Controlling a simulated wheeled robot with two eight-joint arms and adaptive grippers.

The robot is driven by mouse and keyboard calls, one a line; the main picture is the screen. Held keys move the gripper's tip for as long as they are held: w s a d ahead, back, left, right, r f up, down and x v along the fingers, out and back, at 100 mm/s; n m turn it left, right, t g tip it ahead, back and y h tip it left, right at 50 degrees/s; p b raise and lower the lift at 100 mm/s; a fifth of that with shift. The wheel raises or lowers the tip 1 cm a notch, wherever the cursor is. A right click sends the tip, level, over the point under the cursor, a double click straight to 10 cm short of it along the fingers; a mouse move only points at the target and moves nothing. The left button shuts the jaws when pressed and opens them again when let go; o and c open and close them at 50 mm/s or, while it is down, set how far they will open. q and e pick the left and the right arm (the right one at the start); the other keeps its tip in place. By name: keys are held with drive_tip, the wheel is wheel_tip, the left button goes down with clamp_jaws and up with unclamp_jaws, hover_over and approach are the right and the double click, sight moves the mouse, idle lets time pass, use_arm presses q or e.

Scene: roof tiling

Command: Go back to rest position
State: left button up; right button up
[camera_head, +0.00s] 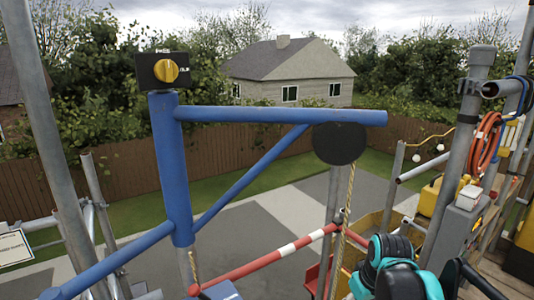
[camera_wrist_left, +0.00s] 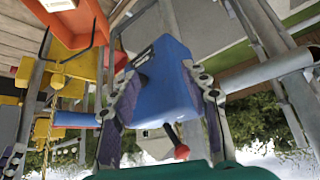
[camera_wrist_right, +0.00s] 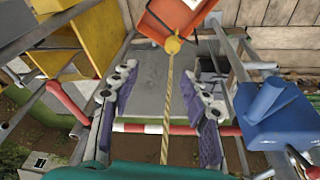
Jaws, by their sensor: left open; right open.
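My left gripper (camera_wrist_left: 161,72) is open in the left wrist view. A blue box (camera_wrist_left: 160,85) with a red lever (camera_wrist_left: 177,142) shows between its fingers; I cannot tell whether they touch it. My right gripper (camera_wrist_right: 160,65) is open in the right wrist view. A yellow rope (camera_wrist_right: 168,110) runs between its fingers, apart from both, up to a yellow ball-like piece (camera_wrist_right: 172,46) at an orange container (camera_wrist_right: 180,18). The blue box (camera_wrist_right: 280,115) also shows at the right there. In the head view, a teal and black part of my arm shows at lower right; no fingertips are visible.
A blue hoist post (camera_head: 172,170) carries a yellow knob (camera_head: 166,71) and an arm with a black pulley (camera_head: 339,143), from which the rope (camera_head: 346,215) hangs. A red and white bar (camera_head: 270,258) crosses below. Grey scaffold poles (camera_head: 455,150) and an orange hose (camera_head: 487,138) stand right.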

drive_tip(key=s+a+f+m+t+b, duration=0.3)
drive_tip(key=s+a+f+t+b, duration=0.1)
drive_tip(key=s+f, duration=0.6)
drive_tip(key=s, duration=0.2)
drive_tip(key=shift+s+a+f, duration=0.15)
drive_tip(key=shift+s+f, duration=0.25)
